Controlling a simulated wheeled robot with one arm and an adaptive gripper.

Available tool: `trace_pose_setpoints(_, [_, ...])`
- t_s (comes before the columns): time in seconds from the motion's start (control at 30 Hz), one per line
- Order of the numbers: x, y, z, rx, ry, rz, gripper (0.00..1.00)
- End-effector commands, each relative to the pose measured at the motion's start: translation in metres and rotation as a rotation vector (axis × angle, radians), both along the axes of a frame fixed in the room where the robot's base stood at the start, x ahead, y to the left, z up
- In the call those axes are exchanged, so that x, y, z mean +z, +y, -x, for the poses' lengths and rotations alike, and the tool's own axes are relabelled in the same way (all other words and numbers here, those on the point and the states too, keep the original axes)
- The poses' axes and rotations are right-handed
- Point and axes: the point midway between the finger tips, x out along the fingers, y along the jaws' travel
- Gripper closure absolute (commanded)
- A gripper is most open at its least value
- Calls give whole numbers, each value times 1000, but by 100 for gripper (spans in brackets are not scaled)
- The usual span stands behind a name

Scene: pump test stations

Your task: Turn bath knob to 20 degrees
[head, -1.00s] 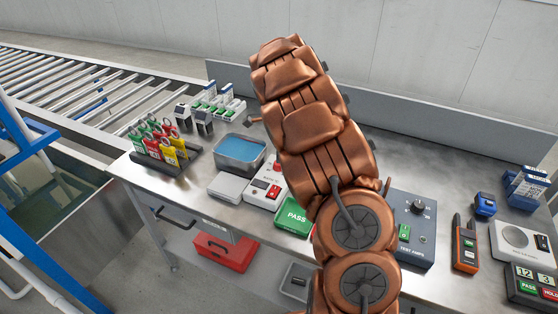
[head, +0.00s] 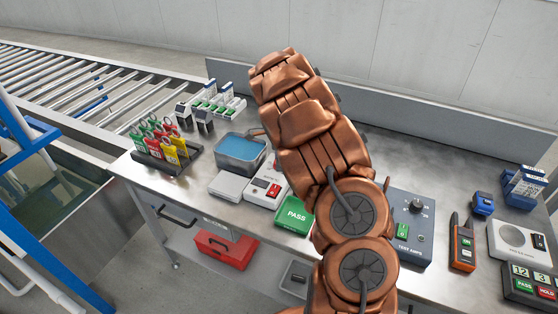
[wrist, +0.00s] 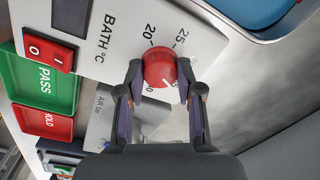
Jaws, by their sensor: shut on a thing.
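The red bath knob (wrist: 158,68) sits on the white panel marked BATH °C (wrist: 112,30), with 20 and 25 printed beside it. My gripper (wrist: 160,75) is shut on the knob, one finger on each side. A pale mark shows on the knob's lower right edge, but I cannot read its exact setting.
The blue water bath (head: 240,148) stands behind the unit. The test amps box (head: 410,235) and an orange handset (head: 463,245) stand to the right.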

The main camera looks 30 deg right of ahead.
Motion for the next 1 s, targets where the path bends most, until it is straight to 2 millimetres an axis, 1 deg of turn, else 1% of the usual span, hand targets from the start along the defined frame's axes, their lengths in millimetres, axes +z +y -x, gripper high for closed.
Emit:
trace_pose_setpoints(0.03, [0, 0, 1, 0, 3, -1, 78])
trace_pose_setpoints(0.23, [-1, 1, 1, 0, 3, -2, 99])
trace_pose_setpoints(0.47, [-2, 1, 1, 19, 4, -2, 99])
trace_pose_setpoints(0.67, [-4, 1, 2, 99, 5, -3, 99])
trace_pose_setpoints(0.87, [-5, 1, 1, 251, 5, -5, 99])
trace_pose_setpoints(1.0, [-5, 1, 1, 383, 3, -5, 99])
